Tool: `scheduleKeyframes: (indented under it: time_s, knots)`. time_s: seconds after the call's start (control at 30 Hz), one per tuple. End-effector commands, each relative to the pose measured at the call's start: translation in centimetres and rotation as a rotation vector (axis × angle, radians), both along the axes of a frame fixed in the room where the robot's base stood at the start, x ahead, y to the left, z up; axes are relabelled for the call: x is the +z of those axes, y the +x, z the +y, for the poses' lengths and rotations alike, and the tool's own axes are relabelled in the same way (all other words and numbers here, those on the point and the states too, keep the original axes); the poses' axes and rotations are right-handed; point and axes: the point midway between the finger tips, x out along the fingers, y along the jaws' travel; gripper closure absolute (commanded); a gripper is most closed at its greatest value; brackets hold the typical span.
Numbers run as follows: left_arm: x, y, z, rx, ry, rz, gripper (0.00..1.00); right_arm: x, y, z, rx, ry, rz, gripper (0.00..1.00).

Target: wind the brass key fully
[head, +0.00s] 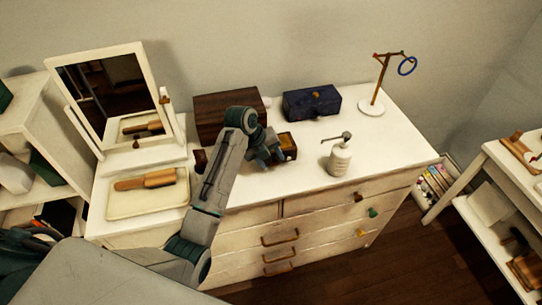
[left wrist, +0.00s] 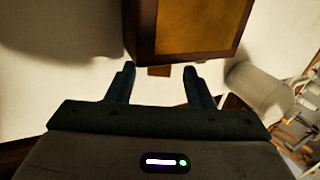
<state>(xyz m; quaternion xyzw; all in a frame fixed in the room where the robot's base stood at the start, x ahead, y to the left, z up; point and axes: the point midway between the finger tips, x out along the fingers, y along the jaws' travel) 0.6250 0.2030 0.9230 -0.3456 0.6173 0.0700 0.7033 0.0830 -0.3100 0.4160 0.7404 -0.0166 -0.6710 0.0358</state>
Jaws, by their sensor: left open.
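A small dark wooden box with a yellow-gold panel (head: 288,146) stands on the white dresser, just behind my left gripper (head: 266,161). In the left wrist view the box (left wrist: 190,50) fills the top middle, with its dark edge just ahead of my left gripper (left wrist: 160,77). The left gripper is open, with one finger on each side of a small brown piece (left wrist: 159,71) at the box's lower edge. I cannot tell whether this piece is the brass key or whether a finger touches it. No key shows clearly in the head view. My right gripper is not in view.
A larger brown box (head: 222,116) stands behind. A blue box (head: 312,102), a pump bottle (head: 340,157) and a stand with a blue ring (head: 372,107) are to the right. A mirror (head: 112,92) and a tray with a brush (head: 118,207) are left. The dresser's front right is clear.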

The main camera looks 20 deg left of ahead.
Motion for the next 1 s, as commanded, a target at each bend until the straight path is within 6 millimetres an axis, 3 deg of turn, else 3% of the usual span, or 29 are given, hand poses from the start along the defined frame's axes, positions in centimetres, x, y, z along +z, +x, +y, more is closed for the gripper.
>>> scheduleKeyframes:
  time_s: [0.1,0.37,0.6,1.0]
  knots:
    - [-0.5,0.1,-0.2,0.000,0.000,0.001,0.53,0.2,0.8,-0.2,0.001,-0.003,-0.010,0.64]
    - [-0.7,0.1,-0.2,0.000,0.001,0.001,0.53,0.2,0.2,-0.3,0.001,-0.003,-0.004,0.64]
    - [-0.6,0.1,-0.2,0.000,0.001,0.001,0.98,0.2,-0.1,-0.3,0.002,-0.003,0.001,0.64]
    - [0.0,0.3,-0.5,-0.001,0.067,0.049,0.98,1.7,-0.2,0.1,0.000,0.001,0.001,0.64]
